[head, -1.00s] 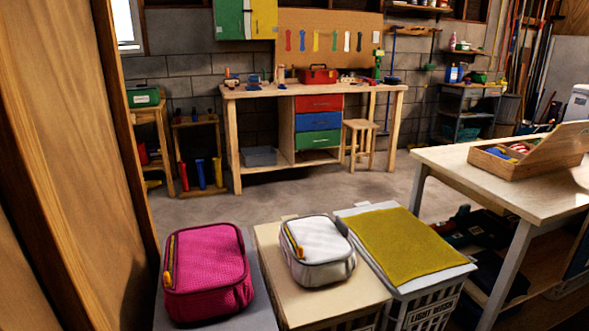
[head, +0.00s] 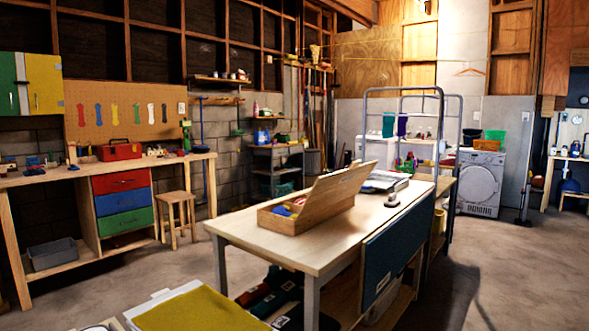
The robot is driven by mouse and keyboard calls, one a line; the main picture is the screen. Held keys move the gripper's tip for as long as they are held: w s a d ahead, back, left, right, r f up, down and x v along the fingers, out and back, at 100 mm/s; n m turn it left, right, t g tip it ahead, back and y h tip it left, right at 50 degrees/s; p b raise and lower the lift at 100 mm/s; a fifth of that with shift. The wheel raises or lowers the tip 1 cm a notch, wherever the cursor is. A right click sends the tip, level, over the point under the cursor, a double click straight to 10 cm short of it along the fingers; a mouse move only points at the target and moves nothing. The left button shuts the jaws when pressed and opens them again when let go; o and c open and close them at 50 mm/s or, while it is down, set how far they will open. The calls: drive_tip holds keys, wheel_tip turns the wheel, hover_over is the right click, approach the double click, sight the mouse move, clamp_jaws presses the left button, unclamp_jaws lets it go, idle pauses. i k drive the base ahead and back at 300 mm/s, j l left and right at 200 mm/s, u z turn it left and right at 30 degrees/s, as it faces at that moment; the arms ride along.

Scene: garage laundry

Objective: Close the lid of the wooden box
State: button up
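The wooden box (head: 289,223) stands on the near part of a light wood table in the head view. Its lid (head: 336,192) is raised and leans up and back to the right, so the box is open. Blue, red and yellow items (head: 287,209) show inside it, partly hidden by the front wall. My gripper is not in the head view, so I cannot see its state.
The table (head: 251,234) also bears a stack of papers (head: 383,181) and a small grey object (head: 392,200) behind the box. A stool (head: 177,215) is at left. Concrete floor is free at right.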

sight(329, 190)
drive_tip(key=i+z, duration=0.1)
drive_tip(key=z, duration=0.35)
drive_tip(key=i+l, duration=0.4)
drive_tip(key=i+l+z, duration=0.15)
drive_tip(key=i+l, duration=0.25)
drive_tip(key=i, duration=0.2)
drive_tip(key=i+l, duration=0.35)
drive_tip(key=i, duration=0.2)
drive_tip(key=i+l+z, duration=0.1)
drive_tip(key=i+l, duration=0.2)
drive_tip(key=i, duration=0.2)
